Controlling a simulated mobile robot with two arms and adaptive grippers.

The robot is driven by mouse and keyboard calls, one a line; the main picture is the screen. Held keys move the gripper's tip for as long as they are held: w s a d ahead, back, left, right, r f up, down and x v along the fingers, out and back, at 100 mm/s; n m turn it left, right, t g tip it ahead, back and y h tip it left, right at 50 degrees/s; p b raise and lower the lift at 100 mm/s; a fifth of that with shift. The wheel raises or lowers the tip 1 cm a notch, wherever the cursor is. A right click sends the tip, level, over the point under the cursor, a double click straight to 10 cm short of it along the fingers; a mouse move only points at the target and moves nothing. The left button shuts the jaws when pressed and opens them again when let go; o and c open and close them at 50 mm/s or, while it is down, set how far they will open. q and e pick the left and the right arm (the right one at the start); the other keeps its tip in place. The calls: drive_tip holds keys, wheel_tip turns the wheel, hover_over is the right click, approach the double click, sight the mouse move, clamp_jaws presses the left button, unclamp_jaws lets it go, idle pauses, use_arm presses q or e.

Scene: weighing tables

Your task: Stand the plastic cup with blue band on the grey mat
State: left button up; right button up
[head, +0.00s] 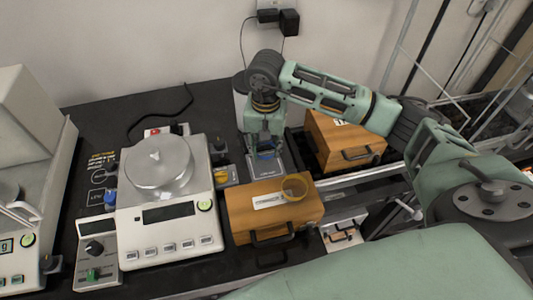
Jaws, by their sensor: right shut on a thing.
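My right gripper (264,143) reaches down from above at the back middle of the black table, behind the wooden box. It is shut on the plastic cup with blue band (266,155); only a small bluish part of the cup shows below the fingers. The grey mat (268,172) is a pale square with small print, directly below and around the cup in the picture. I cannot tell whether the cup's base touches the mat. My left gripper is not in view.
A wooden box (240,214) with an amber ring (293,188) on top stands just in front of the mat. A balance (168,215) is to its left, with another device (28,140) at the far left. A second wooden box (340,140) is at right.

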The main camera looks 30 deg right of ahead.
sight(267, 156)
wheel_tip(267, 156, down, 3)
drive_tip(key=shift+f+p, duration=0.2)
drive_tip(key=shift+p, duration=0.15)
drive_tip(key=shift+f, duration=0.1)
drive_tip(key=shift+f, duration=0.1)
drive_tip(key=o, duration=0.8)
drive_tip(key=shift+o, duration=0.2)
